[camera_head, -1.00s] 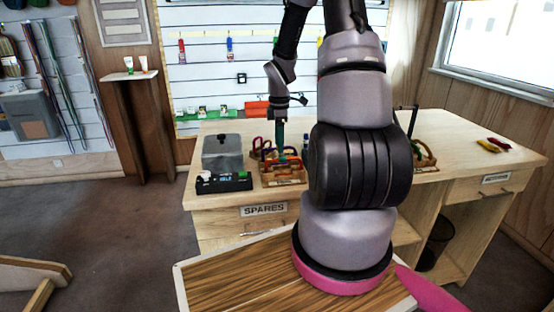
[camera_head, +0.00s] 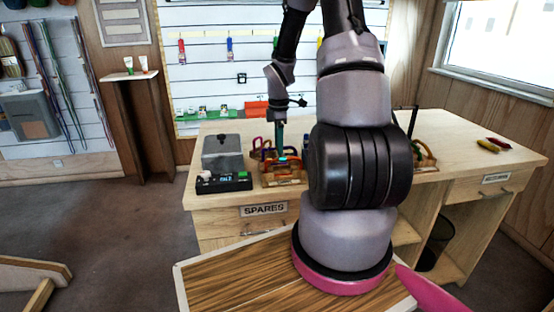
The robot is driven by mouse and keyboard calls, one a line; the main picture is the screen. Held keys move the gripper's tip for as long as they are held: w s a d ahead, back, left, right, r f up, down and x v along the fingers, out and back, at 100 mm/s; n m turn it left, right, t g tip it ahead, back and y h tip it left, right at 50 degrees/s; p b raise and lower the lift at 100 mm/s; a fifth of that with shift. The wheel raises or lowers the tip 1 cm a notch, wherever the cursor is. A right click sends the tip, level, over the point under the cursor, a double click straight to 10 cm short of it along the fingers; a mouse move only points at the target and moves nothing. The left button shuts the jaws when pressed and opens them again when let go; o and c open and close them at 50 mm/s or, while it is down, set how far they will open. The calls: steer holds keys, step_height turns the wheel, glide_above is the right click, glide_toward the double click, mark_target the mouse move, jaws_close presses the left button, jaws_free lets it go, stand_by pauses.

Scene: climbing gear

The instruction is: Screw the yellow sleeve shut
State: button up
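My gripper (camera_head: 280,149) points down over a small wooden rack (camera_head: 283,180) on the workbench. Several coloured carabiners stand in the rack, among them a purple one (camera_head: 257,147). The gripper's tip is among or just above them, with a teal part showing along its lower end. It is too small in the picture to tell whether its fingers are open or shut, or whether they touch anything. I cannot pick out the yellow sleeve for certain; the gripper and my large arm links cover part of the rack area.
A grey box (camera_head: 222,152) and a black device with a small display (camera_head: 224,183) stand left of the rack. More gear is partly hidden behind my arm on the right.

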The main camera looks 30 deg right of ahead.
steer(key=shift+f, duration=0.9)
steer(key=shift+s, duration=0.1)
steer(key=shift+s+a, duration=0.2)
steer(key=shift+s, duration=0.4)
steer(key=shift+r, duration=0.15)
steer(key=shift+d+r, duration=0.1)
steer(key=shift+r, duration=1.2)
steer(key=shift+w+d, duration=0.2)
steer(key=shift+w, duration=0.5)
